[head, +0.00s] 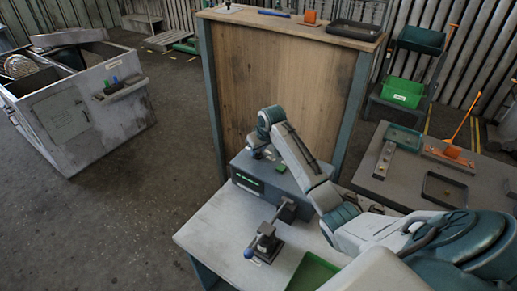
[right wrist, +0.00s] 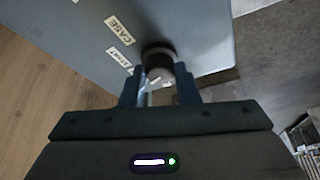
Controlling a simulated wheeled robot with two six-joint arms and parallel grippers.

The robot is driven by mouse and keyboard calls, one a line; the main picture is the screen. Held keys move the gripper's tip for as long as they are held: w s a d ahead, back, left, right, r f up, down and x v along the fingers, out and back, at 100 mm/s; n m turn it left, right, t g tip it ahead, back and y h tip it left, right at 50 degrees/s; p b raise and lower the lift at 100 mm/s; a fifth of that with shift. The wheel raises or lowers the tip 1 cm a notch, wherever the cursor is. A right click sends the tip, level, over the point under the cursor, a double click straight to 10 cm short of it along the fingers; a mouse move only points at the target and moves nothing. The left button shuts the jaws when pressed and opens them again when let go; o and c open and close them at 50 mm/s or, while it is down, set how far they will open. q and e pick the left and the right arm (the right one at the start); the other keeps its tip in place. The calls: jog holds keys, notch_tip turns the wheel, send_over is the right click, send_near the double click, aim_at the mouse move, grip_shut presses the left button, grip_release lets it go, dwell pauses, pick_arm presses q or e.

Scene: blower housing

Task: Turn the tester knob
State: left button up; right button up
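The tester is a blue-grey box (head: 240,163) with a green-lit display, standing at the back of the light work table. In the right wrist view its face carries white labels, one reading CASE, and a dark round knob (right wrist: 157,52) with a greyer end. My right gripper (right wrist: 159,72) is at this knob, one finger on each side of it. The fingers are apart, but I cannot tell whether they press on the knob. In the head view the right gripper (head: 259,152) is at the tester's top and hides the knob. My left gripper is out of view.
A toggle clamp (head: 266,243) with a blue-tipped handle and a green tray (head: 314,272) are on the table before the tester. A wooden partition (head: 275,85) stands behind. A lower grey table (head: 405,180) with trays is right; a grey cabinet (head: 95,110) is left. The floor between is clear.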

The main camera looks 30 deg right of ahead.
jog(key=o, duration=0.4)
jog(key=shift+r, duration=0.1)
jog(key=shift+s+r+b, duration=0.15)
jog(key=shift+r+b, duration=0.15)
jog(key=b+v, duration=0.3)
jog(key=v, duration=0.7)
jog(key=shift+s+f, duration=0.1)
